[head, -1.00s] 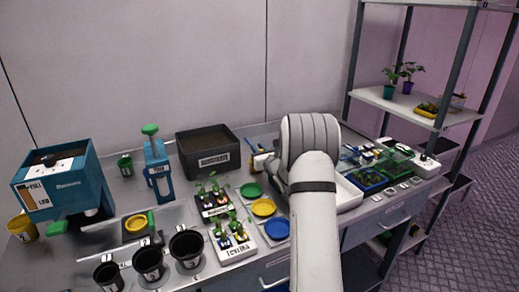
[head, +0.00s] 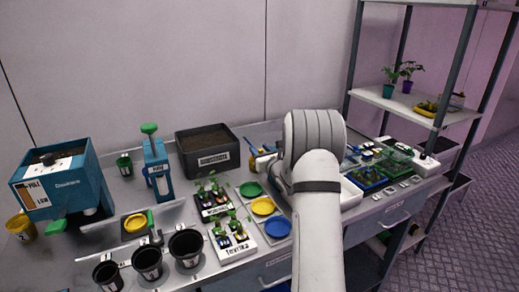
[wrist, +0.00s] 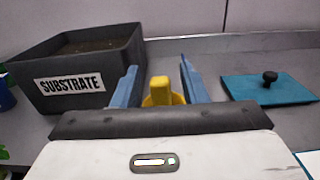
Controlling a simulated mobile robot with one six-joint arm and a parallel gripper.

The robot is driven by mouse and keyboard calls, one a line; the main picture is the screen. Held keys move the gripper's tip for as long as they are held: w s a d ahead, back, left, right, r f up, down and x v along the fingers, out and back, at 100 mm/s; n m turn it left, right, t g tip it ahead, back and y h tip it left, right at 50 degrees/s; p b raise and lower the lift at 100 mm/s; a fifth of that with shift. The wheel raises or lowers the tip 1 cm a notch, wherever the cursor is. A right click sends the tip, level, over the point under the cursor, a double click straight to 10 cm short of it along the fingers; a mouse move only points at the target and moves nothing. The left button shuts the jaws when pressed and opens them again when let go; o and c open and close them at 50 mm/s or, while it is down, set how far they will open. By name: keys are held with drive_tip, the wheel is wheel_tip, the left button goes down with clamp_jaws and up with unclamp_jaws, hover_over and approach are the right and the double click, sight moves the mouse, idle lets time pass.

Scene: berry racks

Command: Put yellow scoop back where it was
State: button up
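The yellow scoop (wrist: 161,92) is in the middle of the wrist view, partly hidden behind the dark front edge of my gripper's body. My gripper (wrist: 160,82) has its two blue fingers spread, one on each side of the scoop's upright yellow part. Gaps show between the scoop and both fingers. I cannot tell whether the scoop's lower part rests on the table. In the head view my gripper is mostly hidden behind my arm, with blue finger parts (head: 251,143) showing to its left.
The black substrate box (wrist: 78,78) stands left of my gripper. A flat teal plate with a black knob (wrist: 268,88) lies to the right. Green, yellow and blue dishes (head: 263,206), seedling trays and black pots (head: 147,264) fill the front. A shelf rack (head: 400,103) stands right.

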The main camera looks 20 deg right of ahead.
drive_tip(key=s+b, duration=0.1)
drive_tip(key=s, duration=0.9)
drive_tip(key=s+a+r+n+g+y, duration=0.2)
drive_tip(key=a+n+y, duration=0.25)
drive_tip(key=a, duration=0.35)
drive_tip(key=s+a+r+n+g+y, duration=0.2)
drive_tip(key=s+a+n+g+y, duration=0.15)
drive_tip(key=a+n, duration=0.4)
drive_tip(key=s+a+n+g+y, duration=0.2)
drive_tip(key=s+a+n+g, duration=0.5)
drive_tip(key=s+a, duration=0.4)
drive_tip(key=s+a+f+n+g+h, duration=0.25)
drive_tip(key=s+n+h, duration=0.25)
drive_tip(key=s+n, duration=0.55)
drive_tip(key=s+d+n+h, duration=0.5)
drive_tip(key=s+d+n, duration=0.1)
drive_tip(key=d, duration=0.1)
drive_tip(key=shift+s+d+f+g+h, duration=0.25)
drive_tip(key=shift+s+f+g+h, duration=0.05)
drive_tip(key=shift+s, duration=0.1)
